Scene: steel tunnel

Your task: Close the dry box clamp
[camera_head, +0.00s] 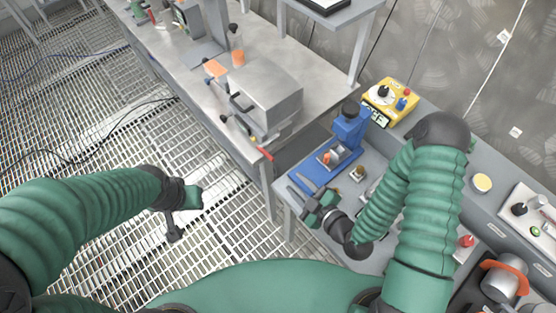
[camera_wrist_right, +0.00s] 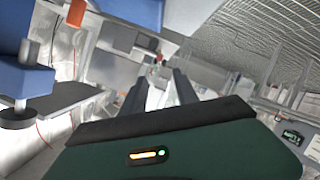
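A grey metal box (camera_head: 267,92), which looks like the dry box, stands on the steel bench. A black handle-like part (camera_head: 240,103), possibly its clamp, is on the box's left side; whether it is open or closed is too small to tell. My right gripper (camera_head: 303,194) is over the front-left corner of the nearer table, apart from the box. In the wrist view its two dark fingers (camera_wrist_right: 160,85) stand apart with nothing clearly between them. My left gripper (camera_head: 184,214) hangs over the grated floor, left of the bench; its finger opening is unclear.
A blue press-like device (camera_head: 347,130) stands on the nearer table just beyond my right gripper. A yellow box with knobs (camera_head: 390,102) is behind it. A red-handled part (camera_head: 265,154) sits at the bench edge. The grated floor (camera_head: 225,225) between my arms is clear.

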